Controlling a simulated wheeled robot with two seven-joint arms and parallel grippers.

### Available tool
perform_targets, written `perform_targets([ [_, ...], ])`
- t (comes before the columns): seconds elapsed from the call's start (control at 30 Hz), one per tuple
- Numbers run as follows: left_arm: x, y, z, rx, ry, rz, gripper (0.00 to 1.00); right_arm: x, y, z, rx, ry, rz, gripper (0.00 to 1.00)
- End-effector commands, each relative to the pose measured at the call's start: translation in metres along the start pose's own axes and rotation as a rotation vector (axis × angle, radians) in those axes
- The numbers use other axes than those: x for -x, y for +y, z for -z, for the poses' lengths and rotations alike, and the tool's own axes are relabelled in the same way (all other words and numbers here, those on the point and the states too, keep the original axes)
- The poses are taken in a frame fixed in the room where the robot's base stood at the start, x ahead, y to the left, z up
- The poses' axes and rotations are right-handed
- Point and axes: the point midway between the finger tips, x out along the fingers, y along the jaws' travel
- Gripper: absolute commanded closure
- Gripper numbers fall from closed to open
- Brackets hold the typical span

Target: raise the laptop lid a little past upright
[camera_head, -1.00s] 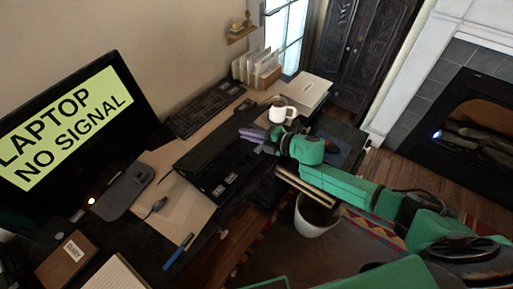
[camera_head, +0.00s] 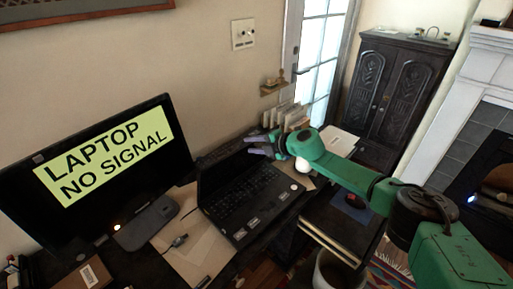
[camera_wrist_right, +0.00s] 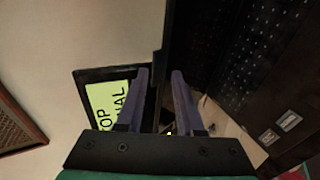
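The black laptop (camera_head: 250,203) stands open on the desk with its keyboard showing. Its lid (camera_head: 222,168) is raised to roughly upright; I cannot tell the exact angle. My right gripper (camera_head: 256,146) is at the lid's upper right edge, fingers apart and pointing left. In the right wrist view, the two fingers (camera_wrist_right: 160,95) are open, with the dark lid (camera_wrist_right: 178,45) beyond and between them. I cannot tell whether a finger touches it. The keyboard (camera_wrist_right: 268,65) shows at the right there. My left gripper is not in view.
A monitor (camera_head: 95,165) reading "LAPTOP NO SIGNAL" stands left of the laptop. A dark dock (camera_head: 147,224) and a cable plug (camera_head: 178,241) lie between them. A letter holder (camera_head: 290,118) stands behind.

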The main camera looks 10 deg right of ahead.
Motion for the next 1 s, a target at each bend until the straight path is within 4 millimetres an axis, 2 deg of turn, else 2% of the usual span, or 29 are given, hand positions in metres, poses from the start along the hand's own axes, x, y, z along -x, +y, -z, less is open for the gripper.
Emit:
perform_targets([
  [0.13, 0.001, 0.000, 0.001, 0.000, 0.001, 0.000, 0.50, 0.010, 0.001, -0.002, 0.000, -0.002, 0.000, 0.64],
  [0.23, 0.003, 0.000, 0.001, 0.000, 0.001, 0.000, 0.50, 0.028, 0.001, -0.002, 0.000, -0.002, 0.000, 0.64],
  [0.5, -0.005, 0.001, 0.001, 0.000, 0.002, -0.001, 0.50, 0.107, -0.002, -0.003, 0.000, -0.004, -0.001, 0.64],
  [0.6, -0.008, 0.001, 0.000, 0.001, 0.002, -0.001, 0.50, 0.128, -0.002, -0.003, -0.001, -0.002, 0.000, 0.64],
  [0.73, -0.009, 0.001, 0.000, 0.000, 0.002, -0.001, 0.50, 0.142, -0.002, -0.002, -0.001, 0.000, 0.001, 0.64],
  [0.97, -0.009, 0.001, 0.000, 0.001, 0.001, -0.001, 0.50, 0.144, -0.001, -0.001, -0.001, 0.001, 0.001, 0.64],
  [1.0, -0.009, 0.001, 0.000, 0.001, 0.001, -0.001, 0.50, 0.144, -0.001, -0.001, -0.001, 0.001, 0.001, 0.75],
])
